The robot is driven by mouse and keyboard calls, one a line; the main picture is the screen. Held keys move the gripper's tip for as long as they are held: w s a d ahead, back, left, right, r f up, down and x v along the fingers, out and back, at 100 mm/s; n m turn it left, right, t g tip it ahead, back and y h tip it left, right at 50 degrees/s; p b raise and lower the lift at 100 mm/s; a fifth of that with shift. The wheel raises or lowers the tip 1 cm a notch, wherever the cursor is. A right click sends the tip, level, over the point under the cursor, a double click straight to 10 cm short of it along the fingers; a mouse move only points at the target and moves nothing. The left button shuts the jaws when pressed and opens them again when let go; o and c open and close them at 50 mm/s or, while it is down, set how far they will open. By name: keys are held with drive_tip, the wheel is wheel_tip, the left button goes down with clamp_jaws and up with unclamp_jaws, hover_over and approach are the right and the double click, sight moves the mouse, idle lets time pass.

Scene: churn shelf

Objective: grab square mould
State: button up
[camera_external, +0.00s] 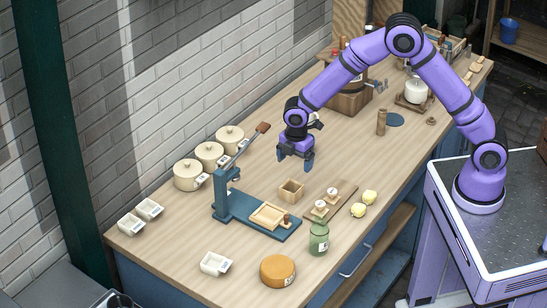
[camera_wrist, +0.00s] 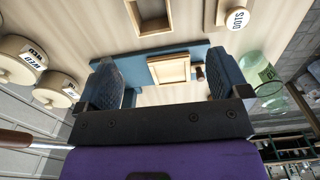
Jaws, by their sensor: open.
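My gripper (camera_external: 296,160) is open and empty, pointing down, above and just behind the mould in the external view. In the wrist view my fingers (camera_wrist: 165,85) are spread wide, with the mould outside the gap between them. A flatter wooden frame (camera_external: 269,215) lies on the press base and shows between the fingers in the wrist view.
The blue press (camera_external: 228,200) with its raised lever stands left of the mould. Lidded crocks (camera_external: 188,176) line the wall. A board with stamps (camera_external: 333,203), lemons (camera_external: 370,197), a green jar (camera_external: 318,240) and a cheese (camera_external: 278,271) are nearer the front. Bench behind the mould is clear.

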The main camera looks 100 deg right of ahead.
drive_tip(key=f, duration=0.2)
approach(292, 187)
drive_tip(key=a, duration=0.1)
drive_tip(key=a+f, duration=0.2)
drive_tip(key=shift+w+a+f, duration=0.1)
drive_tip(key=shift+w+f, duration=0.15)
drive_tip(key=shift+w, duration=0.05)
drive_tip(key=shift+w+d+f, duration=0.1)
drive_tip(key=shift+d+f, duration=0.05)
drive_tip(key=shift+f, duration=1.15)
drive_tip(key=shift+w+d+f, duration=0.1)
drive_tip(key=shift+f, duration=1.2)
drive_tip(key=c, duration=1)
